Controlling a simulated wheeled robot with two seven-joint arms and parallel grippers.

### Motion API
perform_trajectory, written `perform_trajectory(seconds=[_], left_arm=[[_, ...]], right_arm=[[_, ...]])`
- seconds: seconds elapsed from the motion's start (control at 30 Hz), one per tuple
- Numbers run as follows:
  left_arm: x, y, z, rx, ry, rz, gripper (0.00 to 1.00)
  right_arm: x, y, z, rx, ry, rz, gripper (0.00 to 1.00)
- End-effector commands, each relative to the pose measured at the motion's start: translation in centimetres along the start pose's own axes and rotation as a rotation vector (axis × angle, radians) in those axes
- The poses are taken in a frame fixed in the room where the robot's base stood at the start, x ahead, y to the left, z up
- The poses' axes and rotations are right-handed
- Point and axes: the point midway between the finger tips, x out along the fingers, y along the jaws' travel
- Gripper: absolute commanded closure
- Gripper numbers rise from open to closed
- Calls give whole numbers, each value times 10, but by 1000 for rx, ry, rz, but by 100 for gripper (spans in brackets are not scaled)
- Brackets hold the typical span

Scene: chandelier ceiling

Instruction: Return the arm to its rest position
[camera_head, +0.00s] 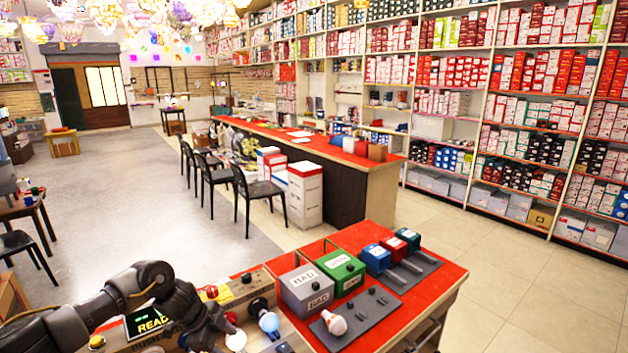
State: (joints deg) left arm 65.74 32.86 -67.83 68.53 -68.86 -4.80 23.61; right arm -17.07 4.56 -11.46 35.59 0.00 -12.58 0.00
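My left arm (145,285) reaches in from the lower left, bent at a dark joint, over the red-topped table (440,277). My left gripper (212,330) points down near the table's front left, beside a whitish bulb (236,340). Whether its fingers are apart or touch the bulb is not clear. My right gripper does not show.
A tester with a green "READ..." display (150,322) stands beside my arm. On the table are a blue-white bulb (268,321), a grey box (305,290), a green box (341,270) and a bulb (334,322) on a dark grey rack (362,311). Open floor lies behind.

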Motion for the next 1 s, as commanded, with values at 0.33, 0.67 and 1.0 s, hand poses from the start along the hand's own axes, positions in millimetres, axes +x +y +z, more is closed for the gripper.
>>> perform_trajectory(seconds=[0.33,0.67,1.0], left_arm=[[112,96,-132,-29,209,-276,46],[78,194,-107,-623,135,-486,46],[30,306,-27,-1097,-93,-459,46]], right_arm=[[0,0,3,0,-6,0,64],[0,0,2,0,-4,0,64],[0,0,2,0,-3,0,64]])
